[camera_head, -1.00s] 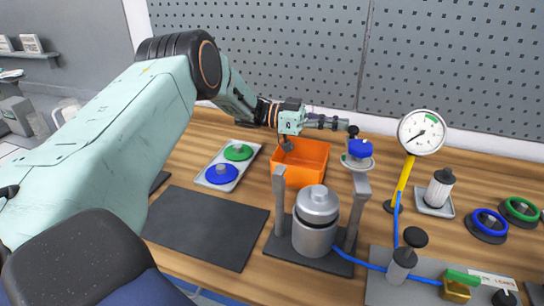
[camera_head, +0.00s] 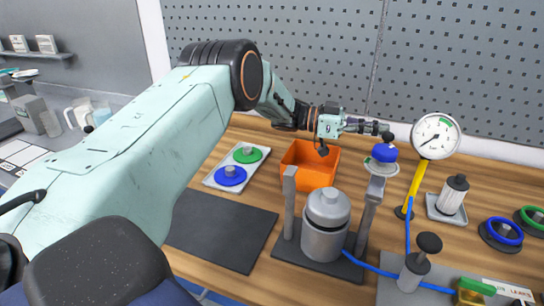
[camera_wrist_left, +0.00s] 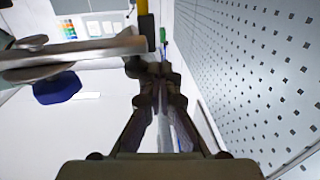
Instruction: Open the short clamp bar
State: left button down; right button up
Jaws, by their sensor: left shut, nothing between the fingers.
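The clamp frame has two grey posts (camera_head: 289,205) on a dark base, one on each side of a silver canister (camera_head: 325,225). Its bar (camera_head: 377,188) stands raised on the right post, clear of the canister, with a blue knob (camera_head: 384,152) and a black end grip (camera_head: 388,137). In the left wrist view the grey bar (camera_wrist_left: 85,52) comes in from the left with its dark end close to the fingers. My left gripper (camera_head: 382,128) is shut and empty beside the black grip; I cannot tell whether they touch. My right gripper is out of view.
An orange bin (camera_head: 311,175) stands behind the clamp. A tray (camera_head: 211,183) with green and blue discs lies to the left, a dark mat (camera_head: 222,228) nearer. A gauge (camera_head: 436,136) on a yellow stem and a blue hose stand to the right. A perforated wall rises behind.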

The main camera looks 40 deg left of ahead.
pick_arm(q)
jog(key=v, duration=1.1)
jog(key=shift+s+a, duration=0.15)
jog(key=shift+a, duration=0.2)
jog(key=shift+s+f, duration=0.1)
